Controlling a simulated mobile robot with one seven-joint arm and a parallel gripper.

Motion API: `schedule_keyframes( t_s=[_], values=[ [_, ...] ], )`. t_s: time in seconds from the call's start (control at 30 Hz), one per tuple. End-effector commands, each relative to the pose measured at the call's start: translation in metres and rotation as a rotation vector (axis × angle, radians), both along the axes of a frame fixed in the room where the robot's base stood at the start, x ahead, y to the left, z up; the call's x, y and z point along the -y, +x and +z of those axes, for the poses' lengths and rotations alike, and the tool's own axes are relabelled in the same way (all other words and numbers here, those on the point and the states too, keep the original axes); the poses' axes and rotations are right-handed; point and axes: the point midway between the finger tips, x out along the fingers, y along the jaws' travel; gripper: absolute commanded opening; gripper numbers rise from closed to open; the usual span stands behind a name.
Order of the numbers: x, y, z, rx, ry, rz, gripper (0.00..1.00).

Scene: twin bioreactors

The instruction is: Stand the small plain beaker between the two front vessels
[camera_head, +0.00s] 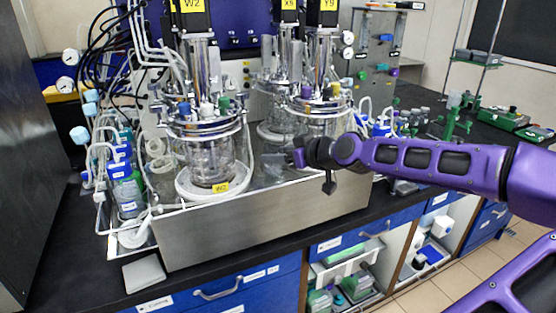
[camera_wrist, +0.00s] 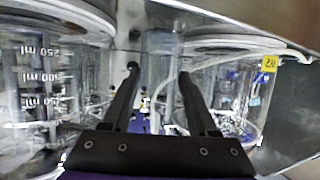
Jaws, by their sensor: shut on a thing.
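The small plain beaker (camera_wrist: 162,62) is clear and shows faintly between the fingers of my gripper (camera_wrist: 158,75) in the wrist view. In the head view, my gripper (camera_head: 298,157) reaches in from the right and is shut on the beaker (camera_head: 274,164), near the tray's front edge. The front left vessel (camera_head: 208,160), tagged W2, stands left of it; in the wrist view this vessel (camera_wrist: 232,90) is at right. The front right vessel (camera_head: 318,122), below the Y9 motor, is partly hidden by my arm. Whether the beaker touches the surface beneath is unclear.
A graduated glass vessel (camera_wrist: 45,85) stands close at left in the wrist view. A steel tray (camera_head: 230,232) edges the vessels. Tubing and bottles (camera_head: 125,185) crowd the left. A third vessel (camera_head: 275,125) is behind. A white pad (camera_head: 144,272) lies on the bench at front left.

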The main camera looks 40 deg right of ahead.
Motion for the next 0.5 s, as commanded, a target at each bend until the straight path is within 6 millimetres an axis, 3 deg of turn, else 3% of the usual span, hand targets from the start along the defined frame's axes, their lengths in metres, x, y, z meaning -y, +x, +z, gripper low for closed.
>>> schedule_keyframes(
  t_s=[0.07, 0.4, 0.43, 0.5],
  values=[
    [-0.0005, 0.0002, -0.0097, 0.000, -0.001, 0.001, 0.00],
    [-0.0004, 0.0001, -0.0126, 0.000, -0.001, 0.001, 0.00],
    [-0.0004, 0.0001, -0.0119, 0.000, -0.001, 0.001, 0.65],
    [-0.0004, 0.0001, -0.0117, 0.000, -0.001, 0.001, 0.78]
  ],
)
